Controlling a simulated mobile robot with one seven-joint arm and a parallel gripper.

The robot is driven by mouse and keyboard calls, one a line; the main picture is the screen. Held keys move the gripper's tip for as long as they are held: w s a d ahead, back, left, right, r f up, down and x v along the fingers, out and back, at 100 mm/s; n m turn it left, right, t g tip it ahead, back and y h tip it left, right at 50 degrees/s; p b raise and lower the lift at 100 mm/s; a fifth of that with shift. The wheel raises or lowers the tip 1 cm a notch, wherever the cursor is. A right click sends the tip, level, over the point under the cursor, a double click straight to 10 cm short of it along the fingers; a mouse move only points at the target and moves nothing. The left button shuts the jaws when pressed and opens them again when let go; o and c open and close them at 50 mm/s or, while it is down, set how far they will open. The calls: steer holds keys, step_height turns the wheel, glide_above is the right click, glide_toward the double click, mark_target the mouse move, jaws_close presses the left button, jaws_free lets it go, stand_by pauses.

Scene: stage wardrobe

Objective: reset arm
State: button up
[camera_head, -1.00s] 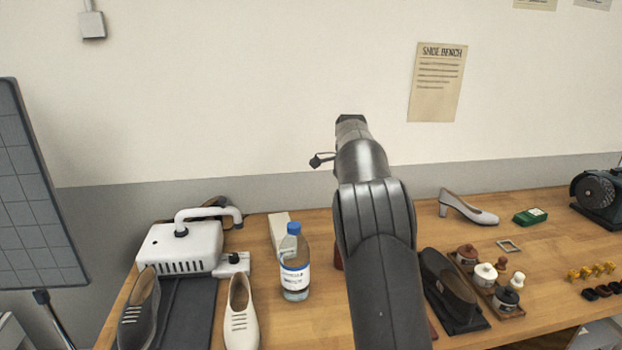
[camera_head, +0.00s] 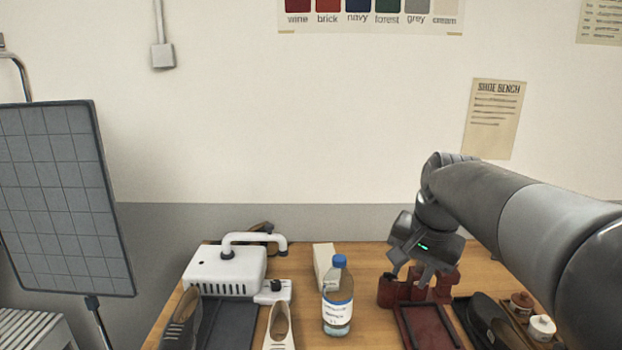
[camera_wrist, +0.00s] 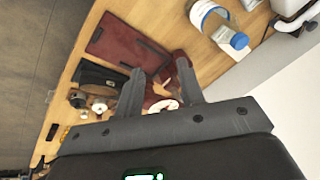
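My arm reaches in from the right in the head view, with my gripper (camera_head: 410,280) pointing down at the bench near a dark red holder (camera_head: 390,294). In the wrist view, the two fingers of my gripper (camera_wrist: 160,82) stand apart. The dark red holder (camera_wrist: 182,66) shows beyond and between them, and nothing is clearly clamped. I cannot tell whether the fingers touch the holder.
A clear bottle with a blue cap (camera_head: 338,312) stands left of my gripper on the wooden bench (camera_head: 375,260). Further left are a white machine (camera_head: 225,270) and shoes (camera_head: 280,325). A red tray (camera_head: 428,328) and jars (camera_head: 541,328) lie front right.

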steer(key=s+a+f+n+t, duration=0.1)
steer(key=s+f+n, duration=0.2)
steer(key=s, duration=0.5)
steer(key=s+a+f+n+t, duration=0.1)
steer(key=s+a+f+n, duration=0.1)
steer(key=s+f, duration=0.3)
steer(key=s+n, duration=0.1)
steer(key=s, duration=0.3)
steer(key=shift+n+h, duration=0.4)
steer(key=shift+o, duration=0.3)
stand_by(1.4)
